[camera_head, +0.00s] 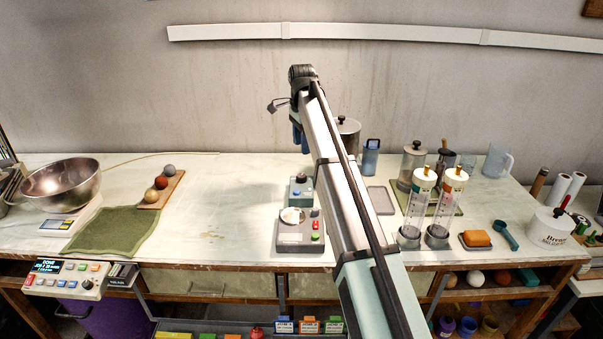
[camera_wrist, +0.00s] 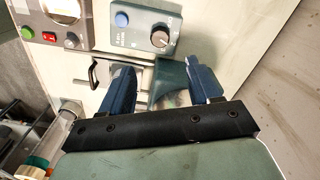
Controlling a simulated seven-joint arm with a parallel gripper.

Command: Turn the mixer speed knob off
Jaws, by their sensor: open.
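The mixer speed knob (camera_wrist: 160,38) is a dark round knob with a pale edge, on the teal-grey face of a small box (camera_wrist: 139,20) in the wrist view. A blue button (camera_wrist: 122,19) sits left of it. Small markings ring the knob; its exact setting is too small to read. My gripper (camera_wrist: 159,68) is open and empty, its two blue fingers apart below the knob in the picture and not touching it. A teal part (camera_wrist: 170,82) shows between the fingers. In the head view the teal box (camera_head: 300,190) stands on the counter, left of my arm; my gripper (camera_head: 299,138) shows above and behind it.
A grey unit (camera_head: 290,240) with red and green buttons stands directly in front of the teal box. A grey tray (camera_head: 380,200), clear cylinders (camera_head: 416,208) and a canister (camera_head: 348,133) are to the right. The counter (camera_head: 225,195) left of the box is clear.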

